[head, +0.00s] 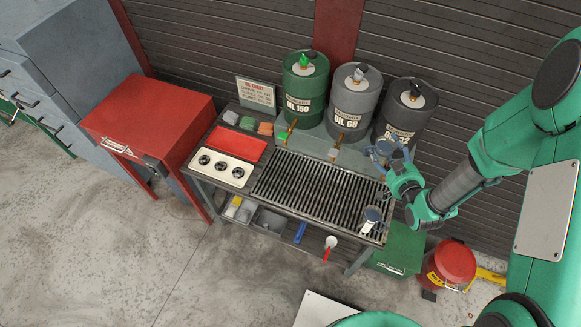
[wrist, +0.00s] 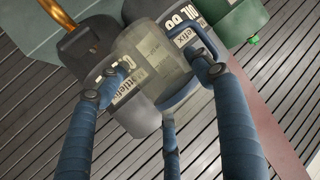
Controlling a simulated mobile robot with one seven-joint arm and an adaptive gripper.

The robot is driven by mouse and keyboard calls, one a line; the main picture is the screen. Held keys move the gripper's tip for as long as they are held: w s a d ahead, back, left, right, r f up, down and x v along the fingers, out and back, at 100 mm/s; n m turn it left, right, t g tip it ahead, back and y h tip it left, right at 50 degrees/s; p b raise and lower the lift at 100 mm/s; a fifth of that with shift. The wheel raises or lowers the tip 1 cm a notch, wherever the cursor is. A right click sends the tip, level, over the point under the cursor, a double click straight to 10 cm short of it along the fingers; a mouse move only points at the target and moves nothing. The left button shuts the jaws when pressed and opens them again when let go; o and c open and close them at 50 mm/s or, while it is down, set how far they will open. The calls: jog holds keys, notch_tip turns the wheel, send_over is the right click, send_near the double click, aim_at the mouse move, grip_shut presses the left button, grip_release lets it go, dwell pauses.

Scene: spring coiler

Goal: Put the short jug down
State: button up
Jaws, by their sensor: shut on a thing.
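My gripper (head: 390,160) is shut on a jug (wrist: 148,62), with blue fingers on either side of it in the wrist view. The held jug is grey and see-through, with a blue-grey handle and a label that is partly readable. In the head view my gripper and this jug (head: 384,147) are in front of the right-hand oil drum, above the back right of the slatted grate (head: 310,185). The jug's underside and any gap below it are hard to make out. Another small labelled vessel (head: 371,219) stands at the grate's front right corner.
Three oil drums (head: 305,90) with taps stand behind the grate. The middle of the grate is clear. A red can (head: 454,262) stands on the floor at right.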

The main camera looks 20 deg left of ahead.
jog(key=s+a+f+b, duration=0.5)
jog(key=a+f+b, duration=0.5)
jog(key=a, duration=0.3)
jog(key=s+a+f+n+y+b, duration=0.1)
jog(key=s+a+f+b, duration=0.5)
jog(key=a+f+b, duration=0.4)
jog(key=a+f, duration=0.3)
jog(key=a, duration=0.1)
jog(key=shift+s+f+g, duration=0.15)
jog(key=shift+f+g, duration=0.1)
jog(key=shift+g, duration=0.05)
jog(key=a+r+b+x, duration=0.1)
jog(key=r+x, duration=0.2)
jog(key=x, duration=1.2)
jog(key=shift+w+a, duration=0.35)
jog(key=shift+w, duration=0.05)
jog(key=shift+f, duration=0.1)
jog(key=shift+f+b, duration=0.5)
jog(key=shift+f, duration=1.2)
